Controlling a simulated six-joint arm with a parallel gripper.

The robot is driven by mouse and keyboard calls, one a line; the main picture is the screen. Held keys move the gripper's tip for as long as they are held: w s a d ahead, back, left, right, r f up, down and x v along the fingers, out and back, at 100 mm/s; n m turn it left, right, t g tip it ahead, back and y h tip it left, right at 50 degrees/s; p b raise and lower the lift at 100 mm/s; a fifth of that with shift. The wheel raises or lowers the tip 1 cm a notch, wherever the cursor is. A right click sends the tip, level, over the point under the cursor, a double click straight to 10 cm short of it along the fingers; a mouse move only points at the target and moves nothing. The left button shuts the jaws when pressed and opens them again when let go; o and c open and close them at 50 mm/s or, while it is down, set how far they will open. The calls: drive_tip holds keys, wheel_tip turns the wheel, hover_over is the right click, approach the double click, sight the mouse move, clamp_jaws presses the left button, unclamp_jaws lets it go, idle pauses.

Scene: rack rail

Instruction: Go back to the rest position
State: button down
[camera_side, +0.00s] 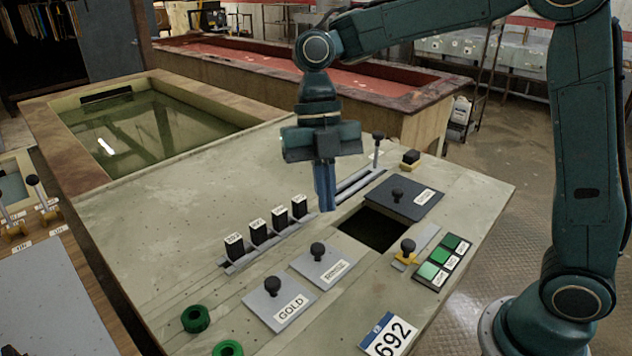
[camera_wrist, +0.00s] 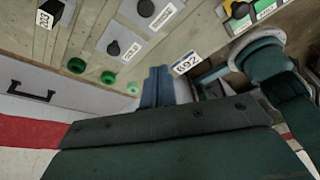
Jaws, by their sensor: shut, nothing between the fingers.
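My gripper (camera_side: 325,206) points straight down over the pale worktop (camera_side: 150,230), in the middle of the side view. Its two blue fingers are shut together with nothing between them. In the side view the fingertips show just left of the dark square opening (camera_side: 370,230) in the worktop. My gripper also shows in the wrist view (camera_wrist: 158,72), with its fingers beside the 692 plate (camera_wrist: 187,63). Whether the fingertips touch the worktop is hard to tell, but they appear above it.
Several black labelled blocks (camera_side: 256,232) stand on a rail (camera_side: 245,250). Black-knobbed plates marked GOLD (camera_side: 270,305) and SILVER (camera_side: 412,200) lie nearby. A lever (camera_side: 377,150), green buttons (camera_side: 441,256) and green rings (camera_side: 196,319) are around. A water-filled basin (camera_side: 55,105) is behind left.

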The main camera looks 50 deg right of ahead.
drive_tip(key=s+d+r+m+t+h, duration=0.1)
drive_tip(key=s+d+m+t, duration=0.3)
drive_tip(key=m, duration=1)
drive_tip(key=s+d+r+m+t, duration=0.2)
drive_tip(key=s+d+m+t, duration=0.2)
drive_tip(key=s+d+m, duration=0.5)
drive_tip(key=shift+s+m+t+h, duration=0.4)
drive_tip(key=shift+s+m, duration=1.25)
drive_tip(key=shift+m, duration=1.45)
drive_tip(key=shift+r, duration=0.1)
